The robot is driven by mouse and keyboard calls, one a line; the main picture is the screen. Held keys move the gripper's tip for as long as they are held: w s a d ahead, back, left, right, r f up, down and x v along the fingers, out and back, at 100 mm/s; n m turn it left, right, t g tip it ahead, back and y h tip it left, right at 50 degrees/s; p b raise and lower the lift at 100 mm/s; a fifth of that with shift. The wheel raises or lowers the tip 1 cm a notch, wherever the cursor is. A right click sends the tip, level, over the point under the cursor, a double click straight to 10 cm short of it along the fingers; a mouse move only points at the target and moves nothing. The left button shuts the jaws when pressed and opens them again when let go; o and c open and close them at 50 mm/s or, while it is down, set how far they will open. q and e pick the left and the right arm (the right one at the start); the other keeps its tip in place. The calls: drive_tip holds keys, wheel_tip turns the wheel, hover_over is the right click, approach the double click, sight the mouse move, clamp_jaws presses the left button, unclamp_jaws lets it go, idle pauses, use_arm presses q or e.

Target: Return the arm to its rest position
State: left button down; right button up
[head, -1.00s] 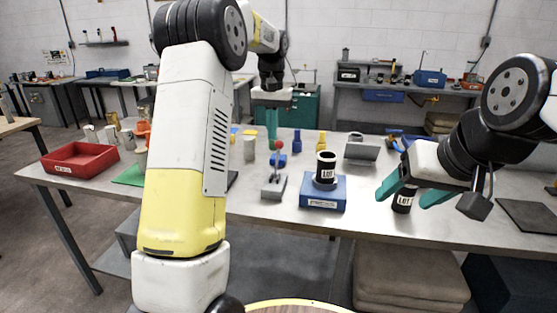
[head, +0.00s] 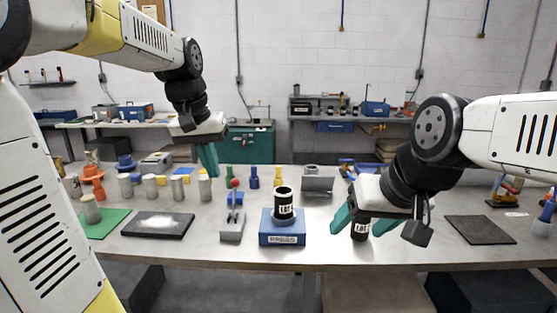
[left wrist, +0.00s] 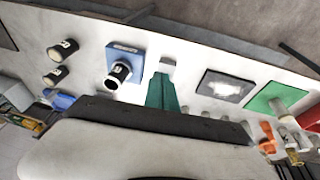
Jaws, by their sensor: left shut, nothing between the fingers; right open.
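My left gripper (head: 208,158) has teal fingers and hangs over the back of the workbench (head: 330,246), left of the middle. It is shut and empty, above and behind the grey lever device. Its closed fingers also show in the left wrist view (left wrist: 162,93). My right gripper (head: 362,225) is low over the front right of the bench, with its teal fingers apart. A black labelled cylinder (head: 360,230) stands by its fingers, partly hidden; I cannot tell whether they touch.
A blue press (head: 283,238) holds a black labelled cylinder (head: 284,203). A grey device with a red-knobbed lever (head: 232,226) stands beside it. Several grey cylinders (head: 150,187), a dark plate (head: 158,225) and a green mat (head: 104,222) lie left. A dark mat (head: 479,230) lies right.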

use_arm(q)
drive_tip(key=s+f+t, duration=0.1)
drive_tip(key=s+f, duration=0.1)
drive_tip(key=s, duration=0.6)
drive_tip(key=s+d+f+t, duration=0.1)
drive_tip(key=s+f+t, duration=0.1)
drive_tip(key=s, duration=0.6)
drive_tip(key=shift+s+d+f+h, duration=0.2)
drive_tip(key=shift+s+d+h, duration=0.1)
drive_tip(key=shift+h, duration=0.1)
drive_tip(key=shift+w, duration=0.1)
